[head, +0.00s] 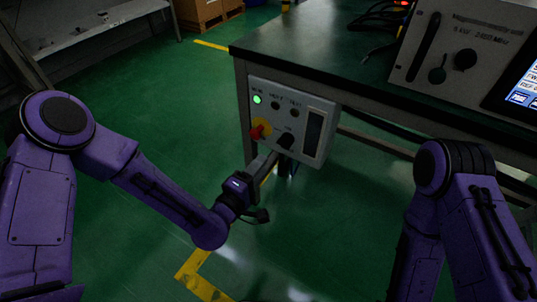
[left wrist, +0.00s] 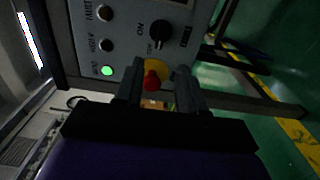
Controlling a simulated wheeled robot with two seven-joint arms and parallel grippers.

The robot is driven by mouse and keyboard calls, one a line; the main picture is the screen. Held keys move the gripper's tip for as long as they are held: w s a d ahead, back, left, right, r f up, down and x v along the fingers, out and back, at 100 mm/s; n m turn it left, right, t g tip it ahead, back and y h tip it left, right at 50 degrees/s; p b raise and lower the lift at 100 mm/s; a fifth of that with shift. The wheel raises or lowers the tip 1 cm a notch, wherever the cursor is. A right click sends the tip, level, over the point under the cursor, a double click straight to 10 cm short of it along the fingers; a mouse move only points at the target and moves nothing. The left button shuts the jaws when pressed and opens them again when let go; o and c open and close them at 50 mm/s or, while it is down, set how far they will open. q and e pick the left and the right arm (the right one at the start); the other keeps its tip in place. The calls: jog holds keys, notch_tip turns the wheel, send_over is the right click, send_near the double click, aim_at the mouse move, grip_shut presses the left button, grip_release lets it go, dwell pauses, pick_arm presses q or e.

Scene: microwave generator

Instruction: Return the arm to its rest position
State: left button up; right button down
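My left arm reaches in from the left to a grey control panel (head: 318,160) on the table's side. My left gripper (head: 268,163) is near the panel's lower edge; in the left wrist view its two dark fingers (left wrist: 158,78) stand apart, open. A red knob on a yellow disc (head: 259,130) is on the panel; it shows between the fingers in the left wrist view (left wrist: 152,81), with gaps on both sides. Whether the fingers touch the panel cannot be told. My right arm is bent at the lower right; its gripper is out of view.
The panel has a lit green lamp (head: 257,99) and a black rotary knob (head: 286,141). The dark-topped table (head: 300,50) carries a grey instrument (head: 465,50) with a screen. A shelf (head: 95,35) stands at upper left. Green floor between is open.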

pick_arm(q)
jog(key=shift+s+a, duration=0.15)
jog(key=shift+s, duration=0.2)
jog(key=s+a+f+m+g+y, duration=0.25)
jog(key=s+a+f, duration=0.2)
jog(key=f, duration=0.35)
jog(key=s+a+f+m+g+y, duration=0.25)
jog(key=s+a+f+g, duration=0.2)
jog(key=f, duration=0.35)
jog(key=s+a+f+m+g+y, duration=0.1)
jog(key=s+a+f+g+y, duration=0.25)
jog(key=s+a, duration=0.45)
jog(key=s+a+f+g+y, duration=0.2)
jog(key=s+a+f+y, duration=0.15)
jog(key=s+a, duration=0.5)
notch_tip(320, 180, up, 26)
jog(key=s+d+p, duration=0.2)
jog(key=p, duration=2.4)
jog(key=shift+f, duration=0.15)
